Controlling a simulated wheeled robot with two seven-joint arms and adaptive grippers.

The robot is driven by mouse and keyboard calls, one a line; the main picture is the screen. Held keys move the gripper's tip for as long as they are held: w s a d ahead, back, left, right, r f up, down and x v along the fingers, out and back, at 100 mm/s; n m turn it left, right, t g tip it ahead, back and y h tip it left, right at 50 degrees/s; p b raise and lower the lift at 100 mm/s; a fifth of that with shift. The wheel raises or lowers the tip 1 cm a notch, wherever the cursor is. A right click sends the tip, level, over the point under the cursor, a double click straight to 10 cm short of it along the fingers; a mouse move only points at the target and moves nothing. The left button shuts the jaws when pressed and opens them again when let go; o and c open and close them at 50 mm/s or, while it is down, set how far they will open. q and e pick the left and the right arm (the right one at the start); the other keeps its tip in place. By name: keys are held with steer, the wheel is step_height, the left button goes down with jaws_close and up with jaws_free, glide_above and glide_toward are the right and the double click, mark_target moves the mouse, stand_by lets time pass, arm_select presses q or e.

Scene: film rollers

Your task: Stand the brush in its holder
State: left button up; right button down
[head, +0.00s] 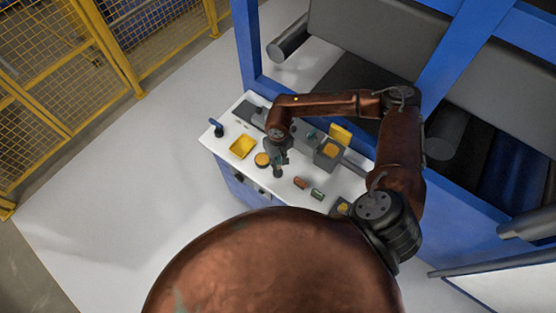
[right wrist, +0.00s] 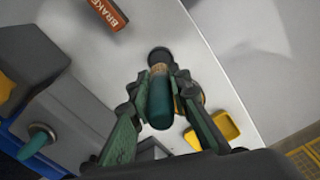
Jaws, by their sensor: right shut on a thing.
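My right gripper (head: 277,160) is over the white table. In the right wrist view my right gripper (right wrist: 160,88) is shut on a teal cylinder with a tan band, which I take to be the brush (right wrist: 160,105). At the brush's far end is a dark round piece (right wrist: 158,56). I cannot tell whether this is the brush's own end or a holder under it. In the head view a dark upright shape (head: 277,172) shows just below the gripper, with the brush mostly hidden by the fingers. I cannot pick out the holder for certain. My left gripper is not in view.
A yellow tray (head: 243,147) and a tan round item (head: 262,160) are left of the gripper. A grey box (head: 327,153) is to the right. A red-brown box (head: 300,182) and a green box (head: 317,194) lie towards the front right. A blue item (head: 217,129) stands by the left edge.

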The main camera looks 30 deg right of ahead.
steer(key=shift+f+b, duration=1.05)
steer(key=shift+f, duration=1.35)
steer(key=shift+f+b, duration=0.6)
steer(key=shift+f+b, duration=0.1)
steer(key=shift+b, duration=0.4)
steer(key=c, duration=1.7)
jaws_free()
steer(key=shift+o, duration=0.6)
steer(key=shift+o, duration=1.3)
